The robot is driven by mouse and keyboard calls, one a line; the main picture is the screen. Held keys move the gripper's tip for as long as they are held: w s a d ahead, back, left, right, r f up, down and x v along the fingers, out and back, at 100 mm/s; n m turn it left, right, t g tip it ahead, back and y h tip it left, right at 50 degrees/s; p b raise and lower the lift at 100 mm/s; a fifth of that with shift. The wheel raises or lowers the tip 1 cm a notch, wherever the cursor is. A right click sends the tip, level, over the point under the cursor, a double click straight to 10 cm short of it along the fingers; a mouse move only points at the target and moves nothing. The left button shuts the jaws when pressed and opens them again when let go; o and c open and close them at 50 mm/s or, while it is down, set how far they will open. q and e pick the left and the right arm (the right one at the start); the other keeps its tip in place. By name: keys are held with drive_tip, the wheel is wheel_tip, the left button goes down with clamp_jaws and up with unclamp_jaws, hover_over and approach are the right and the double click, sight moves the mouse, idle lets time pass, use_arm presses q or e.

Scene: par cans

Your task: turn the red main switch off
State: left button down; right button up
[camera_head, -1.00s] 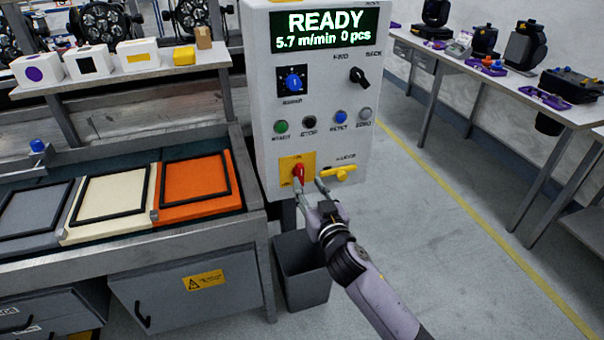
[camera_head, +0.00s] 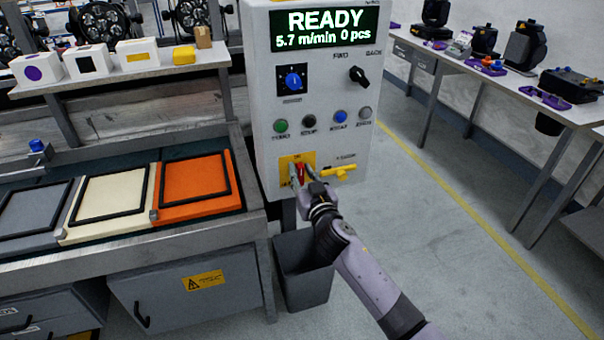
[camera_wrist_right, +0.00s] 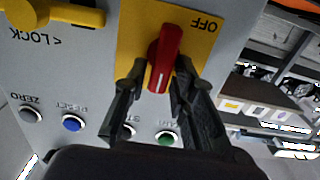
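The red main switch (camera_head: 300,171) is a red handle on a yellow plate (camera_head: 284,162), low on the front of the grey control box (camera_head: 330,95). In the right wrist view the red handle (camera_wrist_right: 164,58) lies between my fingers, and an upside-down OFF label shows on the plate. My right gripper (camera_head: 302,178) is at the switch with one finger on each side of the handle. In the wrist view its fingers (camera_wrist_right: 158,88) are apart, with small gaps beside the handle; contact is not clear. My left gripper is not in view.
A yellow lever (camera_head: 340,172) sits just right of the switch. Above are a row of buttons (camera_head: 309,121), a blue dial (camera_head: 293,82) and a black selector (camera_head: 358,76). A grey bin (camera_head: 302,280) stands below. A conveyor with coloured panels (camera_head: 193,181) is at left.

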clamp_jaws()
drive_tip(key=shift+n, duration=0.3)
drive_tip(key=n, duration=0.3)
drive_tip(key=shift+s+a, duration=0.1)
drive_tip(key=shift+a, duration=0.15)
drive_tip(key=n, duration=0.4)
drive_tip(key=f+n, duration=0.1)
drive_tip(key=n, duration=0.4)
drive_tip(key=a+n, duration=0.1)
drive_tip(key=n, duration=0.4)
drive_tip(key=shift+s+f, duration=0.15)
drive_tip(key=shift+f, duration=0.2)
drive_tip(key=shift+n, duration=0.3)
